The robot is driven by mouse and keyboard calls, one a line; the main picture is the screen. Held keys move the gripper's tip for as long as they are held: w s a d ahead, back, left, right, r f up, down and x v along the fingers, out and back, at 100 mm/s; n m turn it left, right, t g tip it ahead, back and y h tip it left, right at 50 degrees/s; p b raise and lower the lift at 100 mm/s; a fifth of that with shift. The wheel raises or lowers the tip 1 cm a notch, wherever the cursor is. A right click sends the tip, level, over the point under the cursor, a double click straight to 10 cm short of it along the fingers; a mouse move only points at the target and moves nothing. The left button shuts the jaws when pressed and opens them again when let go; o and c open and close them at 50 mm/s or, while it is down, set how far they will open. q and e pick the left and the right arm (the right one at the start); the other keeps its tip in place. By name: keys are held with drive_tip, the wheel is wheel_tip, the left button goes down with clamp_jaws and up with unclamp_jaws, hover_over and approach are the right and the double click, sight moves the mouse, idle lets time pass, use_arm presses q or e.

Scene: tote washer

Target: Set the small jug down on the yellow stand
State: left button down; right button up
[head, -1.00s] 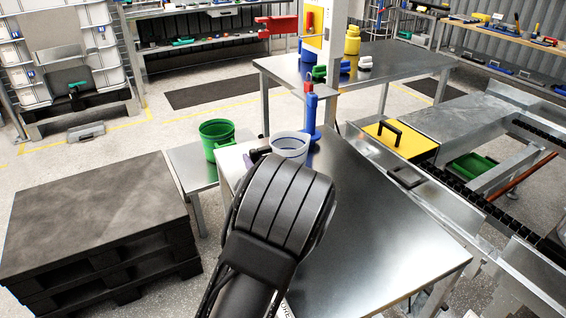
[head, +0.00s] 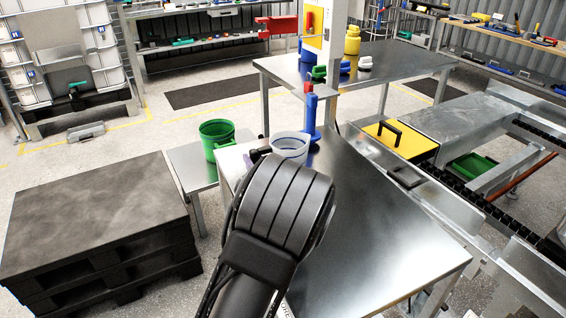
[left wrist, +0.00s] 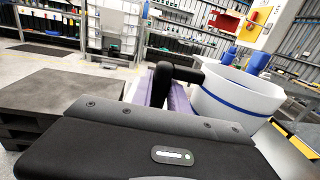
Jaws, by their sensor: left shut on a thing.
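The small jug (head: 289,147) is white with a blue band and a black handle. It appears upright just beyond my left wrist, over the far left end of the steel table; whether it touches the table is hidden. In the left wrist view the jug (left wrist: 235,97) is at the right, its handle reaching left and down. My left gripper (left wrist: 160,100) is shut on that handle; its fingertips are partly hidden by the wrist housing. My right gripper is out of view.
The steel table (head: 385,235) is bare at its middle and right. A green bucket (head: 217,138) stands on a low bench left of the jug. A blue upright object (head: 311,112) is behind. A yellow panel with a black handle (head: 402,143) lies by the conveyor.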

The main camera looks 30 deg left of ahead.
use_arm(q)
drive_tip(key=shift+r+p, duration=3.25)
drive_tip(key=shift+r, duration=0.25)
